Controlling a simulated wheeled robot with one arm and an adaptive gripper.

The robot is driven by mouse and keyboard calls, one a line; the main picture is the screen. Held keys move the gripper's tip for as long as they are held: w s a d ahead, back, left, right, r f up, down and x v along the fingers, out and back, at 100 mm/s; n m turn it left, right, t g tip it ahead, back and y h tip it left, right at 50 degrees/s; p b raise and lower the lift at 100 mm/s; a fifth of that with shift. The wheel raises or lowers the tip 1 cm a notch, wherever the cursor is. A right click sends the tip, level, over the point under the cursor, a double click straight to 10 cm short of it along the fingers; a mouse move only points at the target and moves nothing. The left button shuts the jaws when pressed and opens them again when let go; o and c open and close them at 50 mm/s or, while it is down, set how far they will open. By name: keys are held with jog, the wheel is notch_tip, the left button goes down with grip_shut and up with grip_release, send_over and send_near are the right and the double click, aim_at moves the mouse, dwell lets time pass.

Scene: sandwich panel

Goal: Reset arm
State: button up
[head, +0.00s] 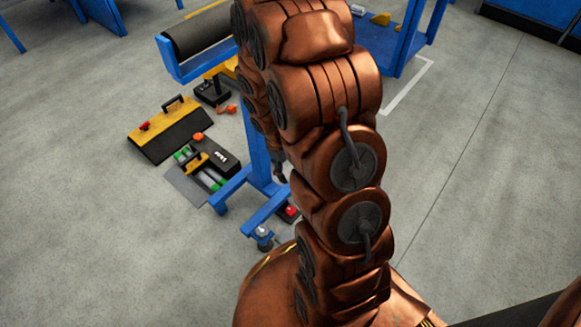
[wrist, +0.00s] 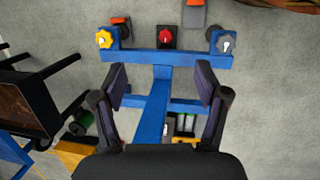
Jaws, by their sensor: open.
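My arm covers the middle of the head view, copper-coloured and bent. My gripper (wrist: 162,78) shows in the wrist view with its two dark fingers wide apart and nothing held between them. I cannot tell how far the fingers are from the frame. In the head view my gripper is mostly hidden behind the arm.
The blue stand (head: 257,150) with a dark roller (head: 199,34) stands left of my arm. A yellow-and-black box (head: 165,129) and a case (head: 211,158) lie on the floor beside it. A blue frame (head: 412,40) is behind. Grey floor is clear at right and lower left.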

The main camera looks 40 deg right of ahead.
dwell(0.3)
jog(key=s+a+r+m+p, duration=0.1)
jog(key=s+a+r+p, duration=0.15)
jog(key=r+p, duration=0.7)
jog(key=s+a+r+p, duration=0.25)
jog(key=r+p, duration=0.25)
jog(key=r, duration=1)
jog(key=s+a+r+m+p, duration=0.1)
jog(key=s+a+r+p, duration=0.15)
jog(key=r+p, duration=0.7)
jog(key=s+a+r+p, duration=0.2)
jog(key=s+r+p, duration=0.2)
jog(key=r, duration=0.5)
jog(key=s+a+r+y+p, duration=0.1)
jog(key=s+a+r+p, duration=0.2)
jog(key=r, duration=0.6)
jog(key=s+a+r+m+y+p, duration=0.1)
jog(key=s+a+r+p, duration=0.2)
jog(key=s+r+p, duration=0.3)
jog(key=shift+s+r+p, duration=0.2)
jog(key=shift+r+p, duration=0.7)
jog(key=shift+r, duration=0.8)
